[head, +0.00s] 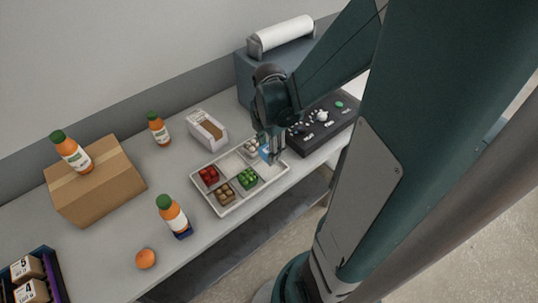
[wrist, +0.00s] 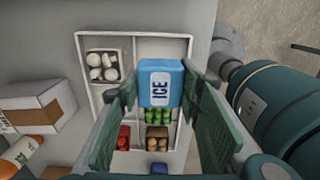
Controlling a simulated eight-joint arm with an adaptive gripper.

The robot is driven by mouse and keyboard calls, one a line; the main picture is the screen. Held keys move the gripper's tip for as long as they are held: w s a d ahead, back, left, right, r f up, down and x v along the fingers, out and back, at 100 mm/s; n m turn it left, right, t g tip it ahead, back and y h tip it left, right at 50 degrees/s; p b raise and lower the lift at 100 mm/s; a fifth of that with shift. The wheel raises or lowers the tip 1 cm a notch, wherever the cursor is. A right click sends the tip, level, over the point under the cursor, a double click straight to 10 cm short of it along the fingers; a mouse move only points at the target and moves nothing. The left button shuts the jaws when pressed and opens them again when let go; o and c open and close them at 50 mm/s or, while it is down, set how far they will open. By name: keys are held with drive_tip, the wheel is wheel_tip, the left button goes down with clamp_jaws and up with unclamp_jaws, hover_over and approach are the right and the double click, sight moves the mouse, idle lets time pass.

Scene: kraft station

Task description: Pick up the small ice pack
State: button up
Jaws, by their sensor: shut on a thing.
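The small ice pack (wrist: 160,82) is a light blue block with a white label reading ICE. In the wrist view it sits between the two fingers of my gripper (wrist: 165,95), which is shut on it. It appears held above the compartment tray (wrist: 187,50), covering part of the green items' compartment in that view. In the head view my gripper (head: 272,153) is over the tray's right part, and a bit of the blue ice pack (head: 265,153) shows beside the fingers. The gap between the pack and the tray is hard to judge.
The tray holds red (head: 208,174), green (head: 247,178), brown (head: 226,193) and white items (head: 252,147). A control panel (head: 325,120) stands right of it, a white-and-brown box (head: 207,130) behind. Bottles (head: 173,214), an orange (head: 145,258) and a cardboard box (head: 95,180) are left.

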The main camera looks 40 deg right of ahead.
drive_tip(key=shift+r, duration=1.15)
